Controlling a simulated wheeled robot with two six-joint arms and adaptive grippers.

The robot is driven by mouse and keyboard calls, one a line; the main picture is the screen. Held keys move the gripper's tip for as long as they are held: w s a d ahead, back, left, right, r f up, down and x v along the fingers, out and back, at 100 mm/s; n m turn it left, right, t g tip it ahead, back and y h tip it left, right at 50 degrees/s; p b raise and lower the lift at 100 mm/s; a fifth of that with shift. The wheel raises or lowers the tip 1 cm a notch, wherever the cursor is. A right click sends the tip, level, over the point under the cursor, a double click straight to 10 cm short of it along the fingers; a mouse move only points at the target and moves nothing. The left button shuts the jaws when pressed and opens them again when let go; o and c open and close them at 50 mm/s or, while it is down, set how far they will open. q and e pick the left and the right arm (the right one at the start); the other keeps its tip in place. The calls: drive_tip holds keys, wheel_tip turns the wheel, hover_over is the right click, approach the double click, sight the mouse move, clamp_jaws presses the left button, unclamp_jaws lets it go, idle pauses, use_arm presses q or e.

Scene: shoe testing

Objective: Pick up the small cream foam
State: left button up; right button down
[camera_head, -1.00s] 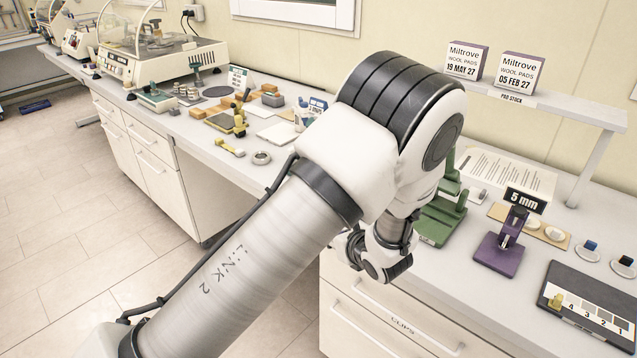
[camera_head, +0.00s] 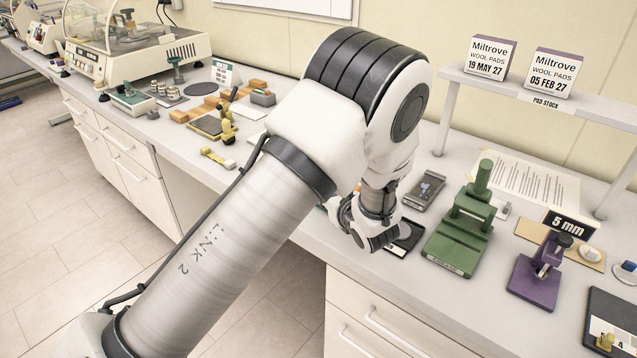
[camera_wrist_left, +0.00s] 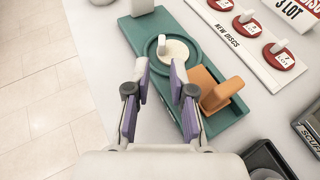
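In the left wrist view, a small cream disc (camera_wrist_left: 176,52) with a short upright tab lies in the round dish of a teal board (camera_wrist_left: 228,116). I take it for the cream foam, but cannot be sure. My left gripper (camera_wrist_left: 159,76) is open, with purple pads, and nothing shows between them. My right gripper is not in view.
An orange block (camera_wrist_left: 214,90) stands on the teal board, close right of the right finger. Beyond is a white strip (camera_wrist_left: 235,46) with red discs, marked NEW DISCS. A green stand (camera_head: 460,237) and a purple stand (camera_head: 538,272) are right of my wrist in the head view.

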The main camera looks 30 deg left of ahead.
use_arm(q)
drive_tip(key=shift+w+a, duration=0.25)
drive_tip(key=shift+a, duration=0.15)
drive_tip(key=p+x, duration=0.2)
drive_tip(key=x, duration=0.3)
drive_tip(key=shift+w+f, duration=0.1)
drive_tip(key=shift+w, duration=0.1)
drive_tip(key=shift+d, duration=0.1)
drive_tip(key=shift+s, duration=0.1)
clamp_jaws()
